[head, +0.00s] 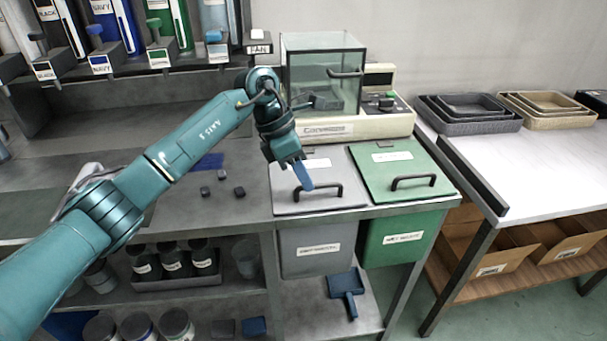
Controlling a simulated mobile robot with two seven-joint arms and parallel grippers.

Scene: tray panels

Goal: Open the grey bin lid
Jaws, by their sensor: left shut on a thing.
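The grey bin (312,250) hangs under the counter edge, with a white label on its front. Its grey lid (285,200) lies flat and closed, level with the counter, with a dark arched handle (337,190) near its front. My left gripper (292,163) is above the back left part of this lid, pointing down. It is shut on a thin blue piece (303,177), which points down toward the handle's left end. I cannot tell whether the piece touches the lid. My right gripper is out of view.
A green bin (392,240) with a closed green lid (377,173) stands to the right. A glass-walled balance (330,125) is behind the lids. Small dark blocks (239,192) lie left of the grey lid. Nested trays (468,122) sit on the right table.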

